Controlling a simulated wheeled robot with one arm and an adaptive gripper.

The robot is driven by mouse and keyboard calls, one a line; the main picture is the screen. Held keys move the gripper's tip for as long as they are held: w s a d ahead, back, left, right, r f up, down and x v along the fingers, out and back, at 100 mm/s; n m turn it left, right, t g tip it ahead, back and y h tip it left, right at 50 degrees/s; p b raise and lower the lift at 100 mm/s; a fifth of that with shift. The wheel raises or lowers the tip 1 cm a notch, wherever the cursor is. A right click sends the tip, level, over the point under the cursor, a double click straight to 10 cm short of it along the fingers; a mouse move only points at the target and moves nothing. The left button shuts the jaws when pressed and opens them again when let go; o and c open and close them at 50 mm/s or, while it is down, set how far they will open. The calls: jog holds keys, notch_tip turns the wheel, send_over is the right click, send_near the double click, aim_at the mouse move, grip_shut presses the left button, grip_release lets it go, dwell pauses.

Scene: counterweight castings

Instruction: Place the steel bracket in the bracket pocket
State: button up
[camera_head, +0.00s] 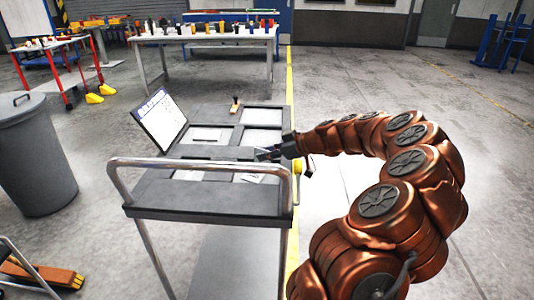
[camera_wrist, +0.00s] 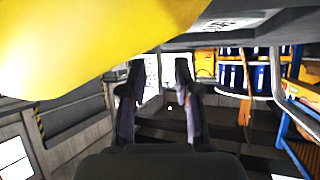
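My gripper (camera_head: 268,154) is low over the right side of the cart's dark tray (camera_head: 232,153), pointing left. In the wrist view its two fingers (camera_wrist: 160,68) stand apart, with no object seen between them. The tray has several light-floored recesses, including one at back right (camera_head: 263,116) and one at left (camera_head: 208,134). A thin flat shape lies in the left one and a small pale shape (camera_head: 252,179) is in the front right one. I cannot tell whether either is the steel bracket, nor which recess is the bracket pocket.
A tilted panel with a printed sheet (camera_head: 160,120) stands at the cart's left. A small orange-brown item (camera_head: 235,105) stands at its back. The cart's handle rail (camera_head: 200,164) crosses the front. A yellow item (camera_head: 297,167) is close beside my gripper. A grey bin (camera_head: 38,155) stands left.

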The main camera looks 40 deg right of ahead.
jog(key=b+v, duration=0.2)
jog(key=v, duration=1)
dwell(0.5)
